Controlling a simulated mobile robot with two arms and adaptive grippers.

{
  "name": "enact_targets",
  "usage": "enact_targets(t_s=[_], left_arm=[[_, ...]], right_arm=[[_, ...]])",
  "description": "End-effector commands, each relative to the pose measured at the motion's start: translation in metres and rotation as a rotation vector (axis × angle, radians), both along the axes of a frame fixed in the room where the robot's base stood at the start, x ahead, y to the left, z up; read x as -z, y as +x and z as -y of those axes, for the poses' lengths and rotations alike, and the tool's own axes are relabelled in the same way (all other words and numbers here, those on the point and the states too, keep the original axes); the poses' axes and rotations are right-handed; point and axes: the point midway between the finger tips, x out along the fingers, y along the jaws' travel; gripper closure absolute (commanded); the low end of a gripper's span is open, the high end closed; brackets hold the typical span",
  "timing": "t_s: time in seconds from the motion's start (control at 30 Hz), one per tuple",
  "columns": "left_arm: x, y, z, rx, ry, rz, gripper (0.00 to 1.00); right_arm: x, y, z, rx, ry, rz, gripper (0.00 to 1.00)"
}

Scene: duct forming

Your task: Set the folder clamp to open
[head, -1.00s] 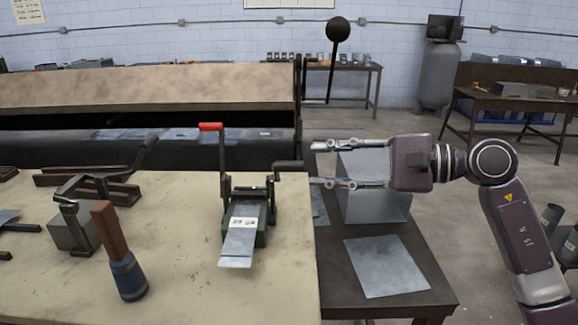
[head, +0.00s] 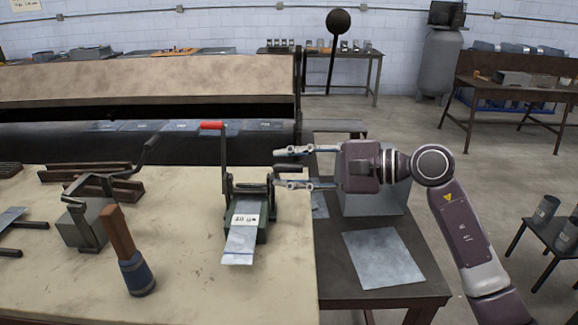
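The small green and black folder (head: 263,229) stands on the bench top, with a labelled sheet-metal strip (head: 239,243) lying in it and sticking out at the front. A lever with a red grip (head: 212,125) stands upright at its left side. A short dark crank at its right side is mostly hidden by my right gripper. My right gripper (head: 279,168) reaches in from the right, its fingers apart and pointing left at that crank side. I see nothing clearly held between them; whether the lower finger touches the crank I cannot tell. My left gripper is not in view.
A wooden-handled tool (head: 128,245) and a metal block with a crank (head: 88,222) stand on the bench (head: 190,290) left of the folder. A dark side table (head: 375,302) holds a flat sheet (head: 383,258) and a grey box. A long brake machine (head: 150,85) stands behind.

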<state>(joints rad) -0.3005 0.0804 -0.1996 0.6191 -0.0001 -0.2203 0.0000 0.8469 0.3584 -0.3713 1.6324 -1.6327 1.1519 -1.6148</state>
Motion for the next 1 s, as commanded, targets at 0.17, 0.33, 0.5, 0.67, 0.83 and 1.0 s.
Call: enact_targets(t_s=[0.17, 0.33, 0.5, 0.67, 0.83, 1.0], left_arm=[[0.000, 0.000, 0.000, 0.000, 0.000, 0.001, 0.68], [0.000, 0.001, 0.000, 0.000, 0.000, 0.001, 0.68], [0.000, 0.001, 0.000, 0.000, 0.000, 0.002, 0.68], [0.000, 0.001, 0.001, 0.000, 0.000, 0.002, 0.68], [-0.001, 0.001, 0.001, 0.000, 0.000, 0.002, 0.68], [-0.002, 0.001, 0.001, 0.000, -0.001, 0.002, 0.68]], right_arm=[[0.000, 0.000, 0.000, 0.000, 0.000, 0.000, 0.90], [0.000, 0.000, 0.000, 0.000, 0.000, 0.000, 1.00], [0.000, 0.000, 0.000, 0.000, 0.000, -0.001, 1.00], [-0.001, 0.000, 0.000, 0.000, 0.000, -0.006, 1.00], [-0.006, 0.004, 0.001, 0.001, 0.001, -0.044, 1.00], [-0.017, 0.013, 0.002, 0.004, 0.001, -0.133, 1.00]])
